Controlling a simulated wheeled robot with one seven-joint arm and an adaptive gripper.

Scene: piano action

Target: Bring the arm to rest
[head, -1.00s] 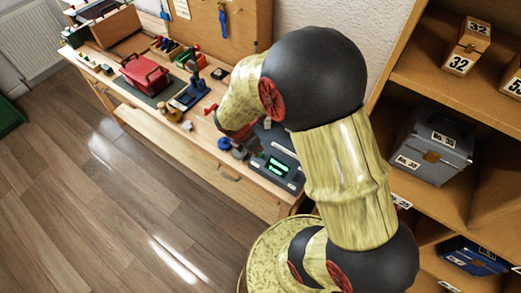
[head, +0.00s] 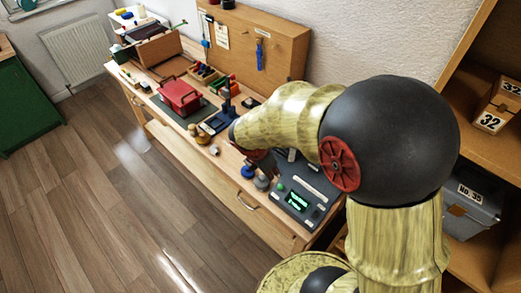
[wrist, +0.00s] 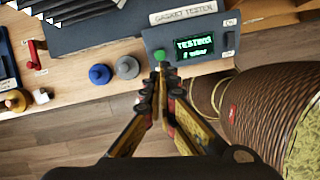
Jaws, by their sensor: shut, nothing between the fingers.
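My gripper (wrist: 163,85) is shut and empty in the wrist view. Its fingertips are close in front of the green button (wrist: 160,56) on the grey gasket tester (wrist: 157,37); I cannot tell whether they touch it. The tester's screen (wrist: 194,46) glows green and reads TESTING. In the head view my arm arches over the bench's right end, and my gripper is mostly hidden behind it. The tester also shows there, at the bench's right end (head: 318,188).
A blue knob (wrist: 99,74) and a grey knob (wrist: 127,67) stand left of the tester. The wooden bench (head: 215,170) also holds a red box (head: 180,97). Shelves with a grey case (head: 470,205) stand at the right. The wooden floor (head: 100,200) in front is clear.

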